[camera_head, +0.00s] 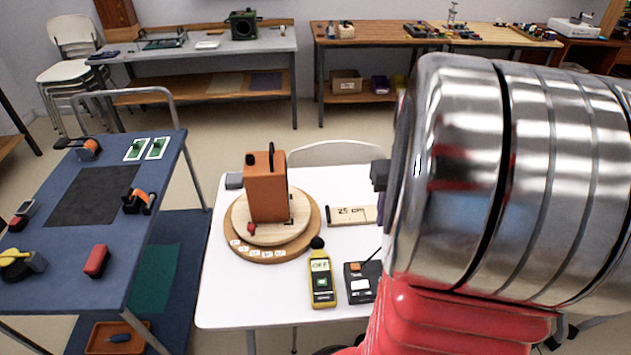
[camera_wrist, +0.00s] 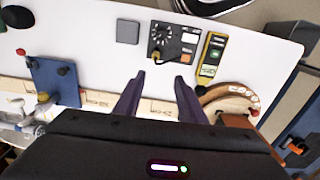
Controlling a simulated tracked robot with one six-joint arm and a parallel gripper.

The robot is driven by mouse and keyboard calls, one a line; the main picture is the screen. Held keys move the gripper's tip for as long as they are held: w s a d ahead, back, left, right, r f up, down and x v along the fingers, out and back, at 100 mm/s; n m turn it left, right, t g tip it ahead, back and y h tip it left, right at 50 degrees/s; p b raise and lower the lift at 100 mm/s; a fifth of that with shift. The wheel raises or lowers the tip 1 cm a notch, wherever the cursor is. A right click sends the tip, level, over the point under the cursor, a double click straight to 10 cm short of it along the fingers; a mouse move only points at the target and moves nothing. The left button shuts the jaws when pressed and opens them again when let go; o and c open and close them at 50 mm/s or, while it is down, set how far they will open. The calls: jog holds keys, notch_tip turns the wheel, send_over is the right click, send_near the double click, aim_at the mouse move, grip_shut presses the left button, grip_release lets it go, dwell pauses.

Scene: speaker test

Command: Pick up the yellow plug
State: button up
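In the wrist view a small yellow piece with a dark part, which looks like the yellow plug (camera_wrist: 157,57), lies at the edge of the black box with a dial (camera_wrist: 161,36). The box is partly visible in the head view (camera_head: 359,291), where my arm hides its right side and I cannot make out the plug. My gripper (camera_wrist: 160,76) is open, its two dark fingers apart with nothing between them. The yellow piece is just beyond the fingertips in the picture; the height gap is unclear. In the head view my arm covers most of the gripper.
An orange speaker-like block (camera_head: 266,187) stands on a round wooden base (camera_head: 240,236). A grey square (camera_wrist: 128,31) and a blue panel (camera_wrist: 56,80) lie on the white table (camera_head: 226,298). A blue bench (camera_head: 60,275) is left.

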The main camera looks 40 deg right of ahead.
jog(key=shift+s+d+f, duration=0.35)
jog(key=shift+s+d, duration=0.1)
jog(key=shift+d, duration=0.2)
jog(key=shift+f, duration=0.1)
notch_tip(320, 180, down, 8)
jog(key=shift+f, duration=0.2)
jog(key=shift+f, duration=0.1)
jog(key=shift+a+f, duration=0.15)
jog(key=shift+f, duration=1.1)
jog(key=shift+a+f, duration=0.1)
jog(key=shift+f, duration=1.15)
